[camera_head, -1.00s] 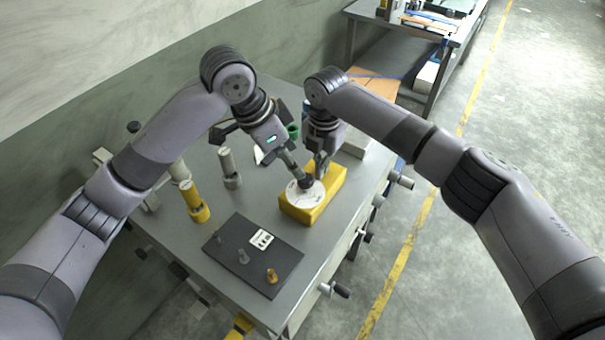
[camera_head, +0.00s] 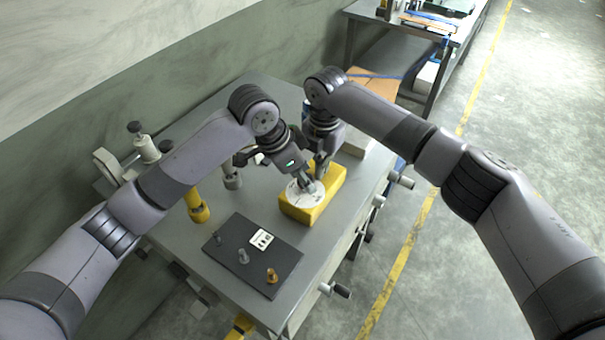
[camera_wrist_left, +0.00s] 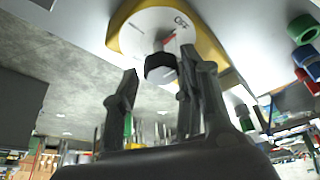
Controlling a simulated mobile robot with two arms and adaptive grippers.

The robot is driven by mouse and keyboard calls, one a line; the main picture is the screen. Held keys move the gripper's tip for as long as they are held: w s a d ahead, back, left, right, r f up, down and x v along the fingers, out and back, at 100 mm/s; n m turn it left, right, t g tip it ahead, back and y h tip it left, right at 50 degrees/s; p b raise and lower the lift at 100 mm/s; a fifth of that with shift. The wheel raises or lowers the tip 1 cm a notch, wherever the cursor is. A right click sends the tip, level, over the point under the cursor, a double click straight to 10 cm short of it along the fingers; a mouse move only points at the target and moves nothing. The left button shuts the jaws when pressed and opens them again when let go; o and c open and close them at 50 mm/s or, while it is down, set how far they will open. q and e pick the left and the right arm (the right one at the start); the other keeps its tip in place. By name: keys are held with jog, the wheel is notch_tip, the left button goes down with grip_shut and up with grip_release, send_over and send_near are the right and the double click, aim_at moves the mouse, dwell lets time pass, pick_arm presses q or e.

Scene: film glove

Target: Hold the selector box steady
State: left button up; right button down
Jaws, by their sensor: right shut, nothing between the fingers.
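The yellow selector box (camera_head: 327,187) sits on the grey workbench. Its white round dial (camera_head: 297,196) faces up; in the left wrist view the dial (camera_wrist_left: 140,32) shows "OFF" and a red mark. My left gripper (camera_head: 306,184) is over the dial. In the left wrist view its open fingers (camera_wrist_left: 161,62) stand apart at the black knob (camera_wrist_left: 160,68), which shows between the fingertips. Whether they touch it I cannot tell. My right gripper (camera_head: 321,170) is shut and empty, pointing down at the far side of the box; contact there is unclear.
A dark plate (camera_head: 228,257) with small pegs lies at the bench's front. A yellow post (camera_head: 197,206) stands at left, and a grey post (camera_head: 231,178) is partly hidden by my left arm. Side handles (camera_head: 340,290) stick out at right. Some bench top around the plate is clear.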

pick_arm(q)
jog(key=c, duration=0.8)
pick_arm(e)
jog(key=shift+s+f, duration=0.1)
jog(key=shift+f, duration=0.25)
pick_arm(q)
jog(key=shift+s+d+f+n, duration=0.1)
jog(key=shift+s+n, duration=0.05)
jog(key=shift+n, duration=0.55)
jog(key=o, duration=0.9)
pick_arm(e)
jog(key=shift+d, duration=0.1)
pick_arm(q)
jog(key=shift+o, duration=1.2)
jog(key=shift+t, duration=0.3)
jog(key=v, duration=1.2)
jog(key=shift+r, duration=0.25)
